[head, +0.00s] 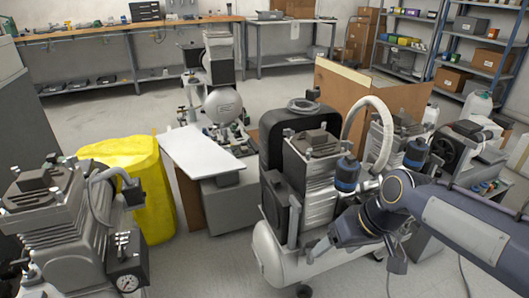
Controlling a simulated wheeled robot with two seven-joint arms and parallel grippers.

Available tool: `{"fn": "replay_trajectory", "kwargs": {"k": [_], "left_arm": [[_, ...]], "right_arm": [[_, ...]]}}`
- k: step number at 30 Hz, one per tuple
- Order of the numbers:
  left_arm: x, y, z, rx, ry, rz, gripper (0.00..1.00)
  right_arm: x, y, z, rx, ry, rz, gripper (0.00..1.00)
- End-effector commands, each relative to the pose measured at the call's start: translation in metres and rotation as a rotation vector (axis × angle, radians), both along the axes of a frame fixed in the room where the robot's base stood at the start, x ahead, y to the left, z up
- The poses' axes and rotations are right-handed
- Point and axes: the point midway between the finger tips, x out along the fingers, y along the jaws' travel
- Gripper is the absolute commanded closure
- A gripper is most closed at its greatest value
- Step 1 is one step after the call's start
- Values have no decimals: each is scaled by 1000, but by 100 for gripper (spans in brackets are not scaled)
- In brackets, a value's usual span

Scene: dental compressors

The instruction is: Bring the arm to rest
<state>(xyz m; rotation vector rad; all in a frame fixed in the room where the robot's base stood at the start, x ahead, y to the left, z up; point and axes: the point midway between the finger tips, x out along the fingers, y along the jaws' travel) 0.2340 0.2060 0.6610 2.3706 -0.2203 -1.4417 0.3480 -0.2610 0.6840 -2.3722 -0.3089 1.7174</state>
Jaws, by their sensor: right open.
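My right arm comes in from the right edge. Its gripper (316,248) is open and appears empty, pointing left in front of the lower part of the middle dental compressor (314,162). I cannot tell whether the fingers touch its white tank (268,256). The compressor has a finned grey motor block and a dark blue cylindrical filter (347,174). My forearm hides part of the machines at the right. My left gripper is not in view.
Another compressor (55,225) with a gauge stands at the front left. Benches and shelves line the back. Open floor lies at centre back.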

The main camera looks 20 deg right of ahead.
Motion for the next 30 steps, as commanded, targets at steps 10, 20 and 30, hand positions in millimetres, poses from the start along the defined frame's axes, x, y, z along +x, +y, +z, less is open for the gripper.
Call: {"fn": "replay_trajectory", "kwargs": {"k": [10,20,30], "left_arm": [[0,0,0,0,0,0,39],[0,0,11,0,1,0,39],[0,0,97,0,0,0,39]], "right_arm": [[-61,27,-1,61,-73,-74,29],[-116,56,-14,106,-139,-161,29],[-114,56,73,106,-134,-158,29]]}}
